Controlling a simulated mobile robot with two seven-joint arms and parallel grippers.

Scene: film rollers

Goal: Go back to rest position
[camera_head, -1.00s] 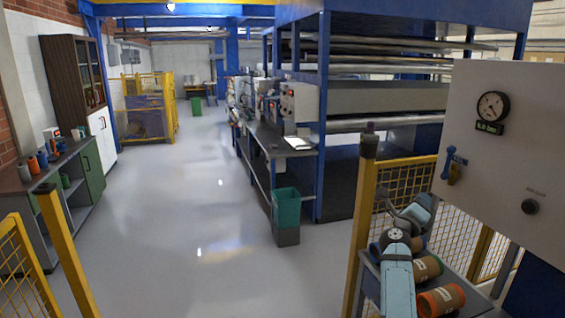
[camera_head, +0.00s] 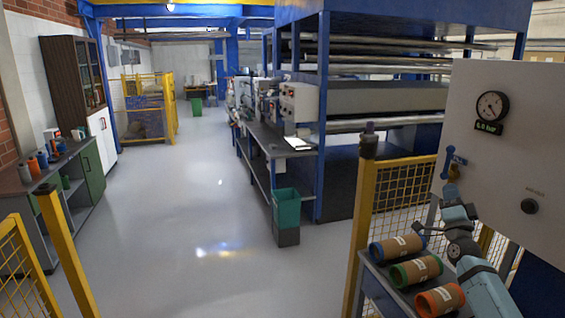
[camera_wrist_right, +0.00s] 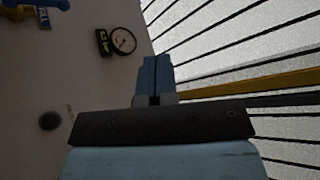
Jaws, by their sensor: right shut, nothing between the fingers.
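My right gripper (camera_head: 452,192) is in front of the light panel in the head view, just below the blue valve handle (camera_head: 452,160). In the right wrist view its two blue fingers (camera_wrist_right: 156,66) are together with nothing between them. My right arm comes in from the lower right, beside the rollers and apart from them. My left arm and left gripper do not show.
Three brown rollers with blue (camera_head: 398,246), green (camera_head: 416,270) and orange (camera_head: 440,300) ends lie on a small dark stand (camera_head: 375,290). The panel (camera_head: 525,150) carries a gauge (camera_head: 491,105) and a black knob (camera_head: 529,206). A yellow mesh fence (camera_head: 400,195) stands behind. The middle floor is clear.

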